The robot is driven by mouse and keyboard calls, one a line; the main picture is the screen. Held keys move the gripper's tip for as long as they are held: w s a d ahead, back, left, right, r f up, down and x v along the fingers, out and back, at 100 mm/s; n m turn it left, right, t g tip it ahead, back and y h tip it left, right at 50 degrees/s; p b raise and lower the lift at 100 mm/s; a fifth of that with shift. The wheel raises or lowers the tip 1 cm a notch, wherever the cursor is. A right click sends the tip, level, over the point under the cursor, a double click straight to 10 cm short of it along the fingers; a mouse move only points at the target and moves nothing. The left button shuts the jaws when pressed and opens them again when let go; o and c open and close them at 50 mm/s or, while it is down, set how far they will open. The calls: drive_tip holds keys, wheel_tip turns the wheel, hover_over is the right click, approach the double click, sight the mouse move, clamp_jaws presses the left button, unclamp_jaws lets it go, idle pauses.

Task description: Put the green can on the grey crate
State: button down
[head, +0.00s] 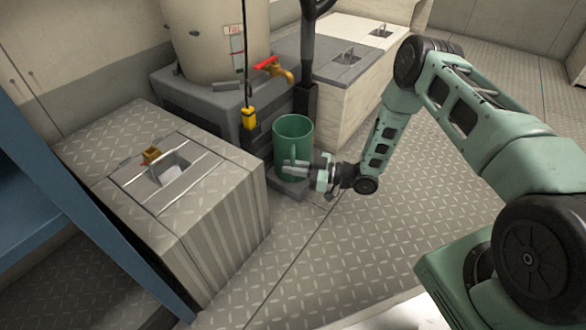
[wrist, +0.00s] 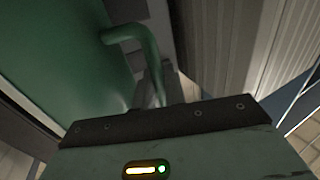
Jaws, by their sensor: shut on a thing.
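The green can (head: 293,142) is open-topped and upright, with a handle on its near side. It stands at or just above a low grey slab (head: 290,190) on the floor; I cannot tell if they touch. My gripper (head: 300,170) is shut on the can's handle. In the wrist view the can's wall (wrist: 60,60) fills the left, and the curved handle (wrist: 135,38) runs down to the jaws, whose tips are partly hidden. A dark grey crate-like block (head: 205,105) stands behind the can, under a beige tank; I cannot tell if it is the named crate.
A large grey treadplate box (head: 215,225) with a recessed latch stands left of the can. The beige tank (head: 215,40) has a red-handled brass tap (head: 275,68). A yellow pendant (head: 249,118) hangs close to the can. Treadplate floor (head: 350,235) is clear in front.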

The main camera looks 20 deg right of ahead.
drive_tip(key=c, duration=1.5)
unclamp_jaws()
drive_tip(key=shift+f, duration=0.1)
drive_tip(key=shift+o, duration=0.2)
drive_tip(key=shift+d+r, duration=0.1)
drive_tip(key=shift+r, duration=0.1)
drive_tip(key=p+v, duration=0.6)
drive_tip(key=v, duration=0.6)
drive_tip(key=shift+p, duration=0.35)
drive_tip(key=shift+f, duration=0.15)
